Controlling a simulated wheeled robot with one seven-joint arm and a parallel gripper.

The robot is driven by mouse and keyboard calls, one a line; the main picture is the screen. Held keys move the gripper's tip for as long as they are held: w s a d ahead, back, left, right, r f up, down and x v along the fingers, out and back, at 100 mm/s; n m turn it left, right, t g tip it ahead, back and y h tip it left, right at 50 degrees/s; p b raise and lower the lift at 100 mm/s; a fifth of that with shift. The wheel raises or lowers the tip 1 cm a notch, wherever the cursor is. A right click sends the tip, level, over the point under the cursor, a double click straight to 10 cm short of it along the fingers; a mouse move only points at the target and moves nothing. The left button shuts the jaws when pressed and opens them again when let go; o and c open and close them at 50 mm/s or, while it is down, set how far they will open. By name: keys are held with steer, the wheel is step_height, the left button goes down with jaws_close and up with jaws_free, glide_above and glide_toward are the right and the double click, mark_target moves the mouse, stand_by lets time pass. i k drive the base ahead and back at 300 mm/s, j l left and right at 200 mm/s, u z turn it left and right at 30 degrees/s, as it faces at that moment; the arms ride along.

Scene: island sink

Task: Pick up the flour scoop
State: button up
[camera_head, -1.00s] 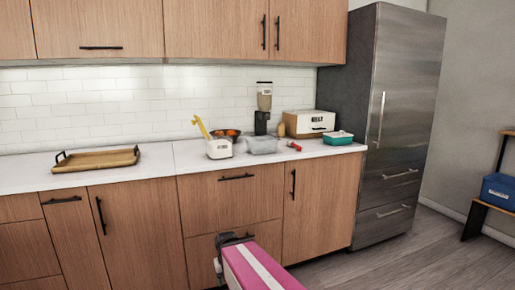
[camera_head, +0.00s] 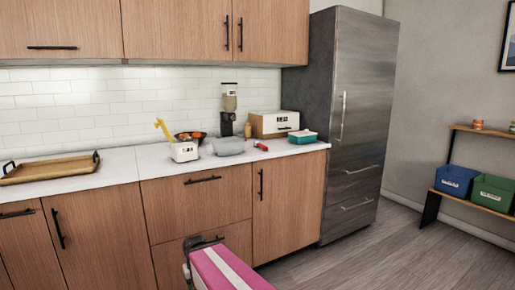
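I cannot surely pick out the flour scoop at this size. A small red item (camera_head: 261,146) lies on the white counter, right of a grey-white tub (camera_head: 229,146). A yellow upright item (camera_head: 162,129) rises at a white container (camera_head: 184,151) with dark marks on its front; I cannot tell whether it stands in or behind it. The dark end of my arm, my gripper (camera_head: 204,243), shows low in front of the drawers, below the counter and apart from these things. Its fingers are not clear, and I cannot tell whether it is open.
A wooden tray (camera_head: 50,170) lies on the left counter. A bowl of orange fruit (camera_head: 190,136), a dispenser (camera_head: 228,110), a white-fronted box (camera_head: 273,124) and a teal container (camera_head: 302,137) crowd the right part. A fridge (camera_head: 352,130) stands right. The floor (camera_head: 395,245) is clear there.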

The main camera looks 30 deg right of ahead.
mark_target(256, 144)
steer(key=l+u, duration=0.3)
steer(key=l, duration=1.95)
steer(key=i, duration=0.05)
